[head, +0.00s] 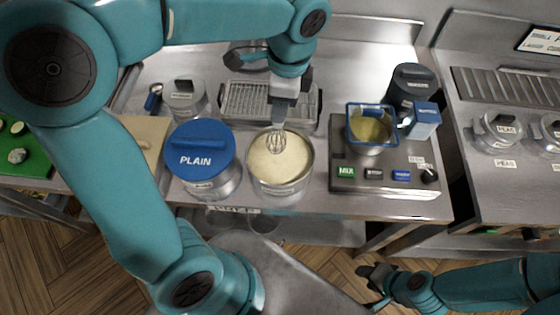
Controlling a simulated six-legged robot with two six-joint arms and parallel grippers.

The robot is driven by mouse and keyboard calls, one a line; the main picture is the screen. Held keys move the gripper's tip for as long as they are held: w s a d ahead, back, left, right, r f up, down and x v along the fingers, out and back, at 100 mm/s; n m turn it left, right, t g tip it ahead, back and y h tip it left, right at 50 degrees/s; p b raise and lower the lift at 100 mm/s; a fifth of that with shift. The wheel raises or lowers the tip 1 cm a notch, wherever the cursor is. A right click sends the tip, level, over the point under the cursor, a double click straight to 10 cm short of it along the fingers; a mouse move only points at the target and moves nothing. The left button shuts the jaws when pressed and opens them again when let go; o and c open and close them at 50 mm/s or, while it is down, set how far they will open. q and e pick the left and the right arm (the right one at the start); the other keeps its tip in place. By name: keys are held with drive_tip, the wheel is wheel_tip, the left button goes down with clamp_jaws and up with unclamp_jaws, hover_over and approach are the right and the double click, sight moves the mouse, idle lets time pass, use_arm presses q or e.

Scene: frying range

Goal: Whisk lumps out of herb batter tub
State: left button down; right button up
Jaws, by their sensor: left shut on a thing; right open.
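My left gripper (286,97) is shut on a whisk (276,142), which it holds upright with the wires pointing down. The wire end is inside the mouth of an open steel tub (281,187) of pale batter (279,163), toward its far side. I cannot tell how deep the wires sit. No lumps can be made out, and the tub's own label is not readable. My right gripper (373,278) is open and empty, low in front of the counter and well away from the tub.
A tub with a blue PLAIN lid (201,148) stands close on the left. A wire rack tray (238,100) is behind. On the right, a control unit (346,185) bears a blue-rimmed vessel (370,128) of yellow-green contents. A dark canister (411,83) and blue-white box (424,120) stand near it.

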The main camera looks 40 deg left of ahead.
use_arm(q)
drive_tip(key=shift+r+p, duration=0.35)
drive_tip(key=shift+r, duration=2.2)
drive_tip(key=shift+f, duration=0.1)
